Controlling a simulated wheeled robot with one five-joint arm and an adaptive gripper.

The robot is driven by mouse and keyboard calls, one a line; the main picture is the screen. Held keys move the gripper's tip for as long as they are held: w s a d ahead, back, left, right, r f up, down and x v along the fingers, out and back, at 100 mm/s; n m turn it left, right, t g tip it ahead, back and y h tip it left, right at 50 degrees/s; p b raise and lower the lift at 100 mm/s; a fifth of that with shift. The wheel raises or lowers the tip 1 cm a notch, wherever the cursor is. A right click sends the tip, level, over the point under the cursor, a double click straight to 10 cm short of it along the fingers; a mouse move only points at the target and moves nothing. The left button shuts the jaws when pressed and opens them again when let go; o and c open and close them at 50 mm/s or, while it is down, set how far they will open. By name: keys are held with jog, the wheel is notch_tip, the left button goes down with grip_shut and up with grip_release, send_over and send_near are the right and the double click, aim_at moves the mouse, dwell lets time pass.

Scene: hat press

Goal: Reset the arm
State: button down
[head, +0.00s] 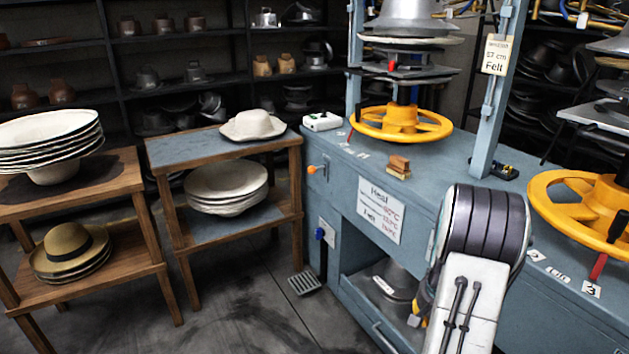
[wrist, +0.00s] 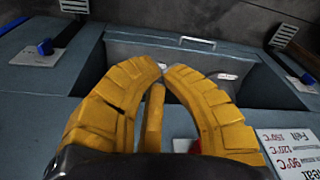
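My arm (head: 470,290) reaches into the lower right of the head view, with a dark ribbed joint on top and a white link below. My gripper (wrist: 162,70) shows in the wrist view with yellow segmented fingers curved inward, their tips close together. Nothing shows held between them. In the head view only small yellow parts of it show beside the arm, in front of the blue press bench (head: 335,215); the rest is hidden by the arm.
The bench holds yellow handwheels (head: 402,123) and an open compartment with a grey metal form (head: 385,285). A white-and-red heat label (head: 380,211) is on its front. Wooden tables (head: 160,230) with hats stand left. A floor pedal (head: 304,284) lies before the bench. Floor between is clear.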

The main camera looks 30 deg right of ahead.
jog(key=w+a+r+n+t+p, duration=0.1)
jog(key=a+r+n+p, duration=0.3)
jog(key=a+r, duration=0.65)
jog(key=w+a+r+n+p, duration=0.15)
jog(key=a+r+p, duration=0.5)
jog(key=r, duration=0.65)
jog(key=s+a+r+n+t+y+p, duration=0.1)
jog(key=s+a+r+n+p, duration=0.5)
jog(key=s+a+r, duration=0.5)
jog(key=a+r+p, duration=0.1)
jog(key=a+r, duration=0.1)
jog(key=a, duration=0.1)
jog(key=shift+s+a+n+p, duration=0.25)
jog(key=shift+s+n+p, duration=0.1)
jog(key=shift+s, duration=0.05)
